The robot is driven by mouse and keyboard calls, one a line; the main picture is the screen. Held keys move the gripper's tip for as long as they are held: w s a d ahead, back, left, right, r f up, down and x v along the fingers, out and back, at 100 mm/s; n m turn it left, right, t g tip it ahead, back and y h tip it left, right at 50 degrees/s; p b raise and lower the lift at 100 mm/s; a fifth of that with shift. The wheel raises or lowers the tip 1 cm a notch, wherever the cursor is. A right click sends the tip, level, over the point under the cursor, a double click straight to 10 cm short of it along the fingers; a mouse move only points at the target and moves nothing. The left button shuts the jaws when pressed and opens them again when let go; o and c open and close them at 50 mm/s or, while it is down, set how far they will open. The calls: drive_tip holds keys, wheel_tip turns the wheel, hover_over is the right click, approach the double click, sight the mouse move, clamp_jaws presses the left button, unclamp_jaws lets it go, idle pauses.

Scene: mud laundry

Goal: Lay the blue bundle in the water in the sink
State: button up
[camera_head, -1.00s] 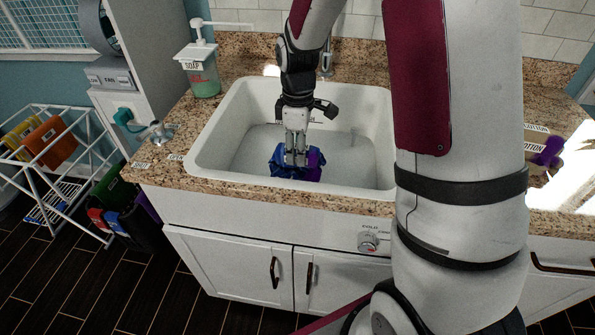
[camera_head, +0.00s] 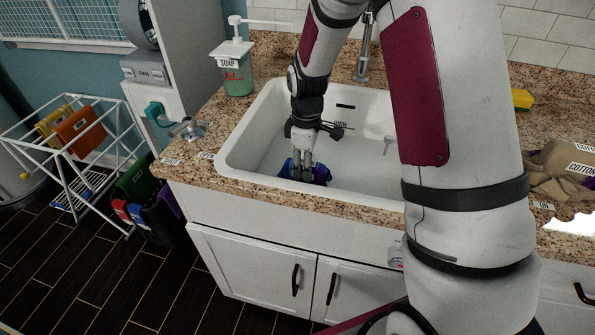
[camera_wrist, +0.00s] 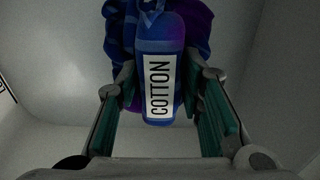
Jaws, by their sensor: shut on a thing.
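The blue bundle (camera_head: 319,174) is down inside the white sink (camera_head: 238,150), near its front left wall. My gripper (camera_head: 303,177) points down into the sink and is shut on the bundle. In the wrist view the bundle (camera_wrist: 196,25) is blue with purple parts and carries a white label reading COTTON; it sits between the fingertips of my gripper (camera_wrist: 165,85). The front rim hides the bundle's underside, so I cannot tell whether it touches the sink floor or the water. The water surface is hard to make out.
A soap dispenser (camera_head: 238,70) stands left of the sink. A faucet (camera_head: 364,48) is behind it. A brown cotton bundle (camera_head: 566,170) and a yellow block (camera_head: 522,100) lie on the counter at right. A drying rack (camera_head: 75,150) with coloured cloths stands at left.

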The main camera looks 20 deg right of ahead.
drive_tip(key=shift+w+a+f, duration=0.2)
drive_tip(key=shift+w+a, duration=0.6)
drive_tip(key=shift+w, duration=0.15)
drive_tip(key=shift+f, duration=1.65)
drive_tip(key=shift+f, duration=0.2)
drive_tip(key=o, duration=1.2)
drive_tip(key=shift+r, duration=0.1)
